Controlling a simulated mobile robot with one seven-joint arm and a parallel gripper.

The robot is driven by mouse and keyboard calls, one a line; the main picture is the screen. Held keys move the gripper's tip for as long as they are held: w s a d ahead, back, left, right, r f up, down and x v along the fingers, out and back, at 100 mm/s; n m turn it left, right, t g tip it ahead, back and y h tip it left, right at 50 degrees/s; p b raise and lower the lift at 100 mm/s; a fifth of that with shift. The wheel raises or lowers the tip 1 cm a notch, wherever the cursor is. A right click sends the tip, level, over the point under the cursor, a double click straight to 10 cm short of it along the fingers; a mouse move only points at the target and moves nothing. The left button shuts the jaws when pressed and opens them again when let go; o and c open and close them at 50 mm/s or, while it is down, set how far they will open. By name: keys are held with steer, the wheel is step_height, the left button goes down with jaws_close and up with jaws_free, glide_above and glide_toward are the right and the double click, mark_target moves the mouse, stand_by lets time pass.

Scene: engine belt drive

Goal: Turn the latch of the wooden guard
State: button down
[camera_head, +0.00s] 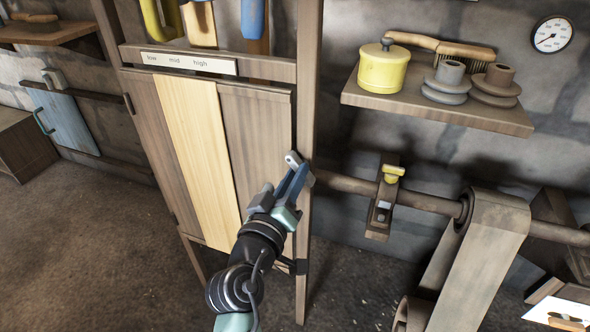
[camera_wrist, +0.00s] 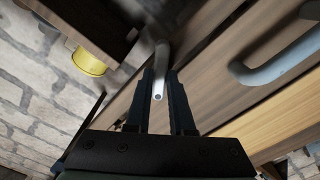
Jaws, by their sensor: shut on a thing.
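The wooden guard (camera_head: 188,155) is a tall panel of dark planks with one pale plank, standing closed in its frame. Its latch (camera_head: 292,158) is a small grey metal piece at the guard's right edge, by the upright post. In the wrist view the latch (camera_wrist: 158,78) shows as a grey bar between my fingers. My gripper (camera_head: 300,174) is shut on the latch; my arm reaches up to it from below. The fingers hide part of the latch in the head view. A grey curved handle (camera_wrist: 285,62) on the wood also shows in the wrist view.
A label strip (camera_head: 190,63) reads low, mid, high above the guard. To the right are a shelf (camera_head: 440,108) with a yellow pot (camera_head: 383,68) and grooved pulleys, a shaft (camera_head: 345,183), and a wide belt (camera_head: 480,255). The floor at the left is clear.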

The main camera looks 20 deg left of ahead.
steer(key=shift+a+f+n+p, duration=0.1)
steer(key=shift+n+p, duration=2.25)
steer(key=shift+n, duration=2.65)
steer(key=c, duration=0.8)
jaws_free()
steer(key=s, duration=1.3)
steer(key=shift+a, duration=0.2)
